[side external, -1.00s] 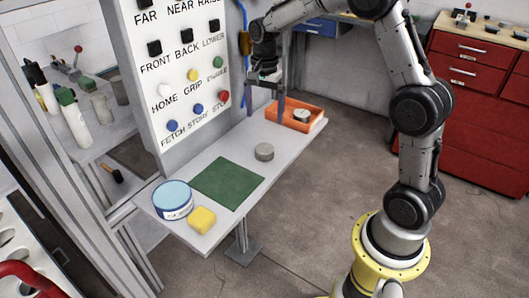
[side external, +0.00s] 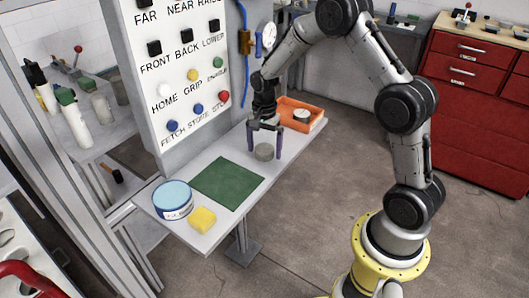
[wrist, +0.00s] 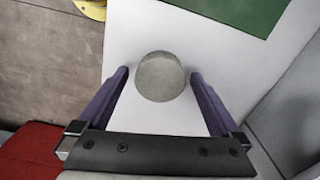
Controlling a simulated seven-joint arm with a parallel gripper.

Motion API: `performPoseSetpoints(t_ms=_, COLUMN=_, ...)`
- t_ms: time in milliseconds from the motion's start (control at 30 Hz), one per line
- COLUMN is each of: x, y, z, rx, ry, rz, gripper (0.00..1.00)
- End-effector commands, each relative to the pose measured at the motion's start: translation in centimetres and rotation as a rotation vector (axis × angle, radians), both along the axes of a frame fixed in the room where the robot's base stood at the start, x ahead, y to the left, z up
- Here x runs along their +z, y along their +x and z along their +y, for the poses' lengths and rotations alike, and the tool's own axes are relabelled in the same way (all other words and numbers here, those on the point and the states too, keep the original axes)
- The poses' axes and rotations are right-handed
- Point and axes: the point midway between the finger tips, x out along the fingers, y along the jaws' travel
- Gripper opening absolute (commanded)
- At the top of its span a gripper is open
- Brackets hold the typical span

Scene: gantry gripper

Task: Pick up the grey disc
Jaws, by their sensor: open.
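The grey disc (side external: 264,152) lies on the light grey shelf, between the green mat and the orange tray. My gripper (side external: 265,157) is open, with its fingers pointing down around the disc in the side view. In the wrist view the disc (wrist: 160,76) shows whole, near the tips of the two purple fingers (wrist: 160,74) and centred between them. A gap shows on each side, and neither finger touches it. How far the fingertips are above the shelf is hard to tell.
The green mat (side external: 228,183) lies left of the disc. A blue-topped tin (side external: 173,199) and a yellow sponge (side external: 202,220) stand at the near end. The orange tray (side external: 313,112) holds a small round item. The button panel (side external: 180,75) rises along the shelf's back edge.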

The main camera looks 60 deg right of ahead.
Motion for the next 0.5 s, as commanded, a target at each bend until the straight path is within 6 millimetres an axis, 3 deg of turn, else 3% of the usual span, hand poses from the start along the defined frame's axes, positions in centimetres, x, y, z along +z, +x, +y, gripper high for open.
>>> performPoseSetpoints(t_ms=267, x=-0.3, y=0.02, z=-0.01, rx=0.0, ry=-0.001, rz=-0.001, gripper=1.0)
performPoseSetpoints(t_ms=500, x=-0.27, y=0.03, z=-0.01, rx=0.0, ry=-0.001, rz=-0.001, gripper=0.57)
